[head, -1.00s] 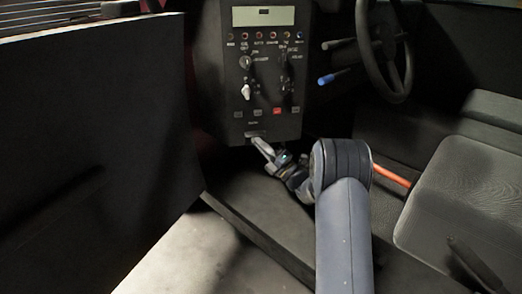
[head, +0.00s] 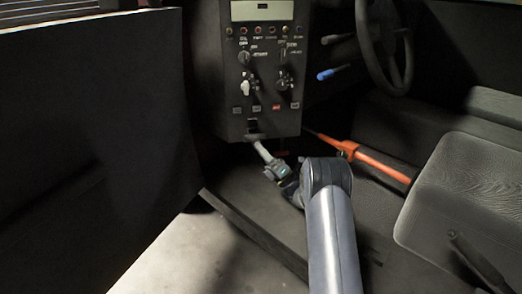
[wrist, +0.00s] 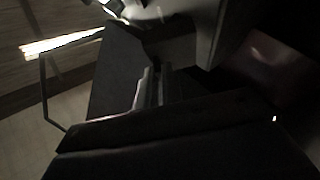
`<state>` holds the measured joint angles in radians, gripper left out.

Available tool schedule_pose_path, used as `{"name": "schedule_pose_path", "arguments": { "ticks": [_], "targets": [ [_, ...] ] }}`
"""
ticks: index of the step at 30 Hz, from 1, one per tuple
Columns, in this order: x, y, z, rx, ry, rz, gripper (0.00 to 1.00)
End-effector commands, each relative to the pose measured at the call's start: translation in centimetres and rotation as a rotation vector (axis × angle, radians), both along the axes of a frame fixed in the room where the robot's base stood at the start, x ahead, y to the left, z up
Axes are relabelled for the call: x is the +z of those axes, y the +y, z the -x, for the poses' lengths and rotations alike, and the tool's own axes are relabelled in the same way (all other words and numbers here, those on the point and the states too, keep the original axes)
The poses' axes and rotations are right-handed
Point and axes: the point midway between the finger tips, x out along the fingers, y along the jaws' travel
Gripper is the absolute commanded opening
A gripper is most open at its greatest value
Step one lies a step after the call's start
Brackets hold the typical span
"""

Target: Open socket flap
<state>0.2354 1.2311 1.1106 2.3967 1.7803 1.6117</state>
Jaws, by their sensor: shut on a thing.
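The socket flap (head: 254,136) is a small piece at the bottom of the dark control console, below the row of buttons. A dark recess shows just above it, and the flap appears tilted out and down. My gripper (head: 258,143) reaches up to it from below right and is shut on its edge. The wrist view is very dark. It shows the narrow gripper fingers (wrist: 152,92) close together against a dark panel, and the flap cannot be made out clearly there.
The console (head: 262,85) carries knobs, switches and a display. A large dark panel (head: 90,120) stands at left. A steering wheel (head: 385,45), an orange-red bar (head: 360,155) and a grey seat (head: 465,190) are at right. Open floor lies below the console.

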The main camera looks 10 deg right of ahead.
Motion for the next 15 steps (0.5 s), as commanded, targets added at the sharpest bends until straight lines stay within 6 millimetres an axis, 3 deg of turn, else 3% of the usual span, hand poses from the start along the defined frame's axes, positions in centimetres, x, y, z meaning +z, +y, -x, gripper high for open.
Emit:
{"name": "schedule_pose_path", "arguments": {
  "ticks": [7,8,15],
  "targets": [
    [-0.02,0.02,0.00,0.001,0.001,0.001,0.00],
    [-0.02,0.02,0.00,0.001,0.001,0.001,0.09],
    [0.00,0.02,0.00,0.001,0.001,0.001,0.28]
  ]
}}
